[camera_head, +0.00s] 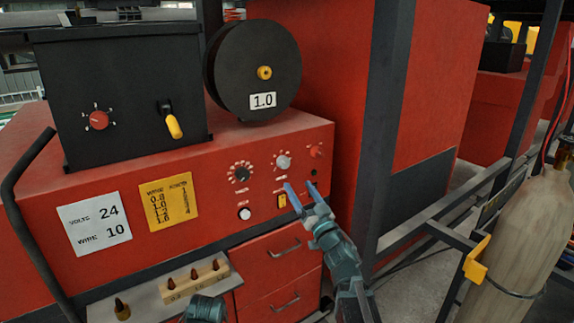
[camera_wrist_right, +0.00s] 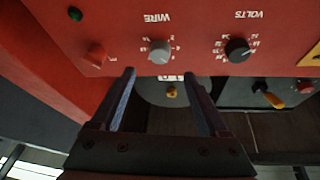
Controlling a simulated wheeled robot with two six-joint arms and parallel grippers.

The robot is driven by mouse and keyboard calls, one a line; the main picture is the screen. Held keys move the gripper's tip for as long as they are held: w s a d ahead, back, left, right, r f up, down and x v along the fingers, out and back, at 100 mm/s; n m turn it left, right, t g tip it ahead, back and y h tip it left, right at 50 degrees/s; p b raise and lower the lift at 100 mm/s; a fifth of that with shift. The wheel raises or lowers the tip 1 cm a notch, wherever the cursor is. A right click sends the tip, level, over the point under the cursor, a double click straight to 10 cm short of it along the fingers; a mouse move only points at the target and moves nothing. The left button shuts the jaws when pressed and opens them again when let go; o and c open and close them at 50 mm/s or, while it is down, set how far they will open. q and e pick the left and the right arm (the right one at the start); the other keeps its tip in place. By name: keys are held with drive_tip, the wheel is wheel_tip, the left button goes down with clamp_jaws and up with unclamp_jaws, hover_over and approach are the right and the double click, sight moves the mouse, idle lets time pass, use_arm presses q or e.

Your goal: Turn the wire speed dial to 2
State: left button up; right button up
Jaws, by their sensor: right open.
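The wire speed dial (camera_head: 283,162) is a grey knob on the red machine's front panel, ringed by white marks. In the right wrist view, upside down, the grey dial (camera_wrist_right: 160,52) sits by the word WIRE; its exact setting is too small to read. My right gripper (camera_head: 301,188) is open and empty, just below and right of the dial in the head view. In the wrist view its two fingers (camera_wrist_right: 160,82) are spread with the dial beyond their tips, apart from it. My left gripper's fingers are not visible.
A black volts dial (camera_head: 241,174) is left of the grey one; a red knob (camera_head: 316,151) is close on its right. A yellow switch (camera_head: 282,201) sits below. A black spool (camera_head: 254,72) marked 1.0 stands above. A card (camera_head: 95,224) reads VOLTS 24, WIRE 10.

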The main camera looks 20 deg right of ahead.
sight(285, 165)
drive_tip(key=p+x, duration=0.2)
drive_tip(key=x, duration=0.7)
drive_tip(key=shift+p, duration=0.35)
clamp_jaws()
